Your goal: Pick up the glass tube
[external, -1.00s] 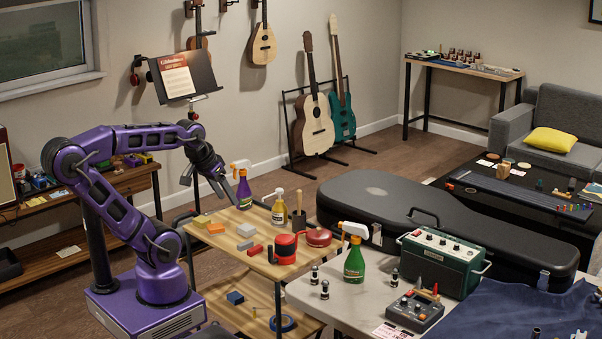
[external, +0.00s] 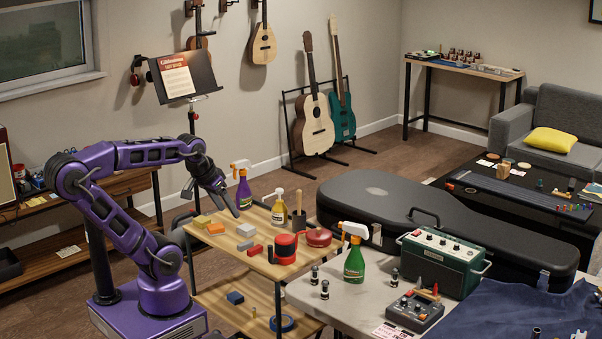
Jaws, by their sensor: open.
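My gripper (external: 231,205) is open and empty, pointing down above the left back part of the wooden cart. My gripper is well to the left of both and touches neither.
The wooden cart (external: 262,262) holds spray bottles, blocks and a red round can (external: 285,247). On the pale table (external: 345,297) are a green spray bottle (external: 354,262), a green amplifier (external: 440,262) and small dark bottles. A large guitar case (external: 450,215) lies behind them.

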